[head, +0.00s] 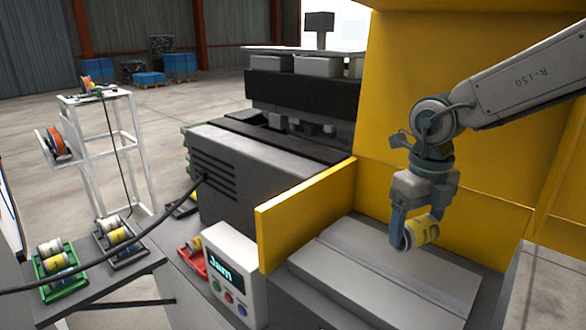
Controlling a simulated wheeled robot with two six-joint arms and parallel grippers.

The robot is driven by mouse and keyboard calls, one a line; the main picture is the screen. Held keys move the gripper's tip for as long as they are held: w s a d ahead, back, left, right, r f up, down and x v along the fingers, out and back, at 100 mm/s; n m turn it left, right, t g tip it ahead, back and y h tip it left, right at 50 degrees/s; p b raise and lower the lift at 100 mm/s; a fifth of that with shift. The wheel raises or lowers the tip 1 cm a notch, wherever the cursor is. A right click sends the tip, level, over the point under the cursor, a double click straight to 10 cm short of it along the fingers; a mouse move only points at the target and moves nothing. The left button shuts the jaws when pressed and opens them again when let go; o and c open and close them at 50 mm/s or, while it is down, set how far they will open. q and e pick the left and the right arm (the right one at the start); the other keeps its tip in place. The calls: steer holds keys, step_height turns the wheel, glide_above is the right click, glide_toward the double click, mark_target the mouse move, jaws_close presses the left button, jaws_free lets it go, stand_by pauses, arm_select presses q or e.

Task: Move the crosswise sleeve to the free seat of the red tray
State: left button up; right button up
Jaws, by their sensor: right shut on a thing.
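My right gripper (410,232) comes in from the right and is shut on a yellow sleeve (424,230) with dark marks and a pale end. It holds the sleeve lying on its side, above the grey machine bed (350,270) and apart from it. The red tray (188,262) stands left of the white control box, which hides part of it. A pale sleeve end (194,243) shows in the red tray; its seats cannot be made out. My left gripper is not in view.
A yellow guard wall (305,215) stands between the bed and the control box (232,275), which reads "Jam". A green tray (62,290) and a dark tray (128,257) hold sleeves at left. A white reel rack (110,150) stands behind.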

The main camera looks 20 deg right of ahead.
step_height(320, 180, down, 5)
steer(key=b, duration=0.4)
steer(key=shift+w+f, duration=0.1)
steer(key=shift+f, duration=0.1)
step_height(320, 180, down, 2)
steer(key=b, duration=0.3)
steer(key=shift+f, duration=0.5)
steer(key=o, duration=1.3)
steer(key=shift+r, duration=0.1)
